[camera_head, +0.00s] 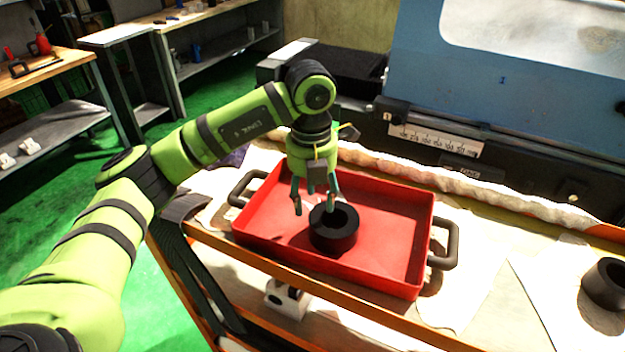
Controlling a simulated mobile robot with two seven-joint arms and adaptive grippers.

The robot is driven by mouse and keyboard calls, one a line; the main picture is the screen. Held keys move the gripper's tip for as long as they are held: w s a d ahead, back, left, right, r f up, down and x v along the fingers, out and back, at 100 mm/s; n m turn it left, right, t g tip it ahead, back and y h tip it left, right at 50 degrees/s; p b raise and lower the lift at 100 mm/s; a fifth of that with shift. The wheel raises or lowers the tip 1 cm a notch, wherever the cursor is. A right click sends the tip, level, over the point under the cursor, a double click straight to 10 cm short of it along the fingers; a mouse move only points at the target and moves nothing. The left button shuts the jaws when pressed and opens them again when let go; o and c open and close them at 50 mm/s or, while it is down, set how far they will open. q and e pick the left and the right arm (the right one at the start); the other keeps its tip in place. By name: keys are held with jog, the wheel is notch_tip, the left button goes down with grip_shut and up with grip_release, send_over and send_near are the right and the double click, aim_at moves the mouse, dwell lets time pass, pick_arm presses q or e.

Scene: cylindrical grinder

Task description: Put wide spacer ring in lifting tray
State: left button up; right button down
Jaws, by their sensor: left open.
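The lifting tray (395,270) is red with raised walls and two dark handles, and it sits on a cloth-covered bench. A thick black ring (334,238), which looks like the wide spacer ring, lies flat on the tray's floor toward its front, with its hole facing up. My left gripper (314,207) is open, pointing down over the tray, with its fingertips just behind and above the ring's left side. I cannot tell whether a fingertip touches the ring. My right gripper is not in view.
A second black ring (603,284) lies on the bench at the right edge, partly cut off. The blue grinder (500,85) stands behind the bench. A white object (287,299) is below the bench's front edge. The tray's right half is clear.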

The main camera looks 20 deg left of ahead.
pick_arm(q)
notch_tip(320, 180, up, 7)
jog(key=shift+f+b, duration=0.2)
jog(key=shift+b, duration=0.15)
